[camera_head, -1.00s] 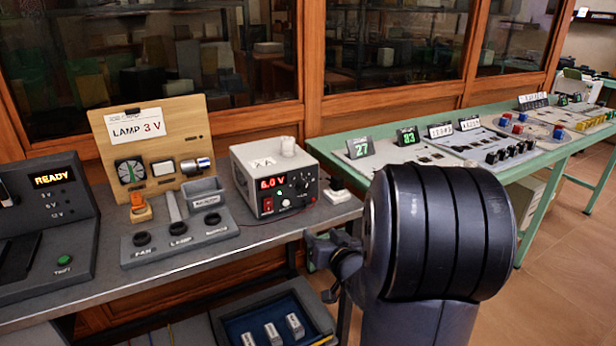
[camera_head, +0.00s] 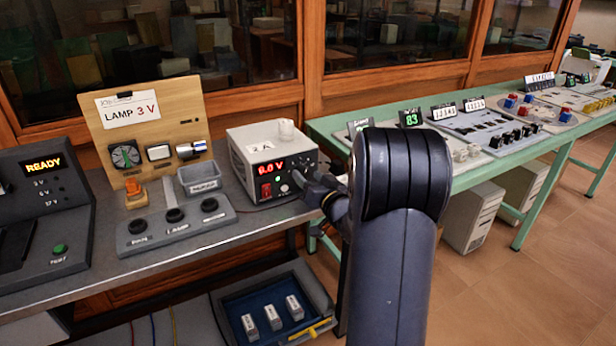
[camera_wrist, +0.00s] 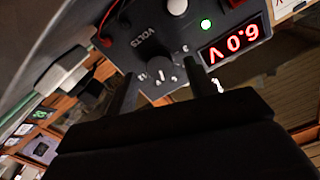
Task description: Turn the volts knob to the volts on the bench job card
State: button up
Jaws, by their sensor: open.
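The bench job card (camera_head: 128,107) on the wooden board reads LAMP 3 V. The grey power supply (camera_head: 250,150) shows a red display (camera_head: 271,167) that reads 6.0 V; it also shows upside down in the wrist view (camera_wrist: 234,42). The dark volts knob (camera_wrist: 160,69), beside the VOLTS label, lies between my two fingertips in the wrist view. My gripper (camera_wrist: 161,73) is open, one finger on each side of the knob; I cannot tell whether they touch it. In the head view my gripper (camera_head: 310,184) is at the supply's front and hides the knob.
A control block (camera_head: 176,228) with several black sockets stands left of the supply, below the board. A READY console (camera_head: 42,205) is at the far left. A green table (camera_head: 480,178) with more exhibits runs to the right. An open drawer (camera_head: 318,287) is below the bench.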

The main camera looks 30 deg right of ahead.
jog(key=shift+w, duration=0.6)
jog(key=c, duration=1)
